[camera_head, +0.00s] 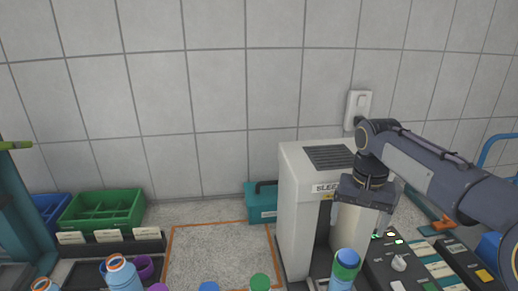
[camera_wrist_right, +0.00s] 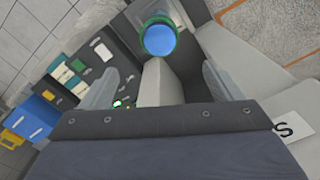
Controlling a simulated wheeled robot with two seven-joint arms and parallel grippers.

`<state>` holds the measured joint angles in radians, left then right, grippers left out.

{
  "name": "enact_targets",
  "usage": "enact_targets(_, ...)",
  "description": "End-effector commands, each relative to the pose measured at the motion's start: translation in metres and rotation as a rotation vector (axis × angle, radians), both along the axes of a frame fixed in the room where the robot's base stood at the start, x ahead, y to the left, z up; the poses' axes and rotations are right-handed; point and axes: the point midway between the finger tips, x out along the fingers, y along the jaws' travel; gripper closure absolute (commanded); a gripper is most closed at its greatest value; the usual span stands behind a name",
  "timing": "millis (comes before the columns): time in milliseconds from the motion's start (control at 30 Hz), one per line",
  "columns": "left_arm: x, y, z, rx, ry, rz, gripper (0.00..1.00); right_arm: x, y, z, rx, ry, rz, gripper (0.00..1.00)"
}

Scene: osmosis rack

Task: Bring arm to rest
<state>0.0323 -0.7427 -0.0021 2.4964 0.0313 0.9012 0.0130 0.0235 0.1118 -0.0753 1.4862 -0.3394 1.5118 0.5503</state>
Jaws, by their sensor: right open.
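My right arm comes in from the right in the head view. Its gripper (camera_head: 357,218) points down in front of the white machine (camera_head: 295,210), whose label is partly hidden. The right wrist view shows the two fingers (camera_wrist_right: 158,88) spread apart with nothing held between them. My left gripper is out of view.
A dark control panel (camera_head: 400,262) with a knob and lit buttons lies right of the machine. An orange-outlined area (camera_head: 215,252) is bare at centre left. A green tray (camera_head: 103,207) and several bottles, including one with an orange rim (camera_head: 122,277), are left.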

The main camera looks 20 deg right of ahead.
Motion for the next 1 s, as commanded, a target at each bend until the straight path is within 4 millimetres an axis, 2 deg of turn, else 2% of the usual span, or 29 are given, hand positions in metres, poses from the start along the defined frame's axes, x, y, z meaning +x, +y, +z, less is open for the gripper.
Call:
enact_targets(133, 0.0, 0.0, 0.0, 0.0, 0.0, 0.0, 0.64, -0.016, 0.009, 0.0, 0.03, -0.042, 0.045, 0.14)
enact_targets(267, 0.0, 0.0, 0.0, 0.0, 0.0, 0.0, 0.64, -0.057, 0.035, -0.007, 0.099, -0.155, 0.159, 0.14)
enact_targets(400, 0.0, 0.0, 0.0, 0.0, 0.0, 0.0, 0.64, -0.107, 0.075, -0.026, 0.165, -0.319, 0.301, 0.14)
enact_targets(500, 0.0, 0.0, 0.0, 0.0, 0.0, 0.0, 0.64, -0.137, 0.101, -0.045, 0.192, -0.422, 0.376, 0.14)
enact_targets(600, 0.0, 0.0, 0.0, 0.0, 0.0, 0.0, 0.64, -0.158, 0.12, -0.063, 0.201, -0.501, 0.428, 0.14)
enact_targets(767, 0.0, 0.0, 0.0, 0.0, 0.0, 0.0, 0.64, -0.173, 0.136, -0.08, 0.203, -0.564, 0.466, 0.14)
enact_targets(1000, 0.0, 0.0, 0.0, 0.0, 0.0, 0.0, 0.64, -0.174, 0.137, -0.082, 0.203, -0.57, 0.471, 0.14)
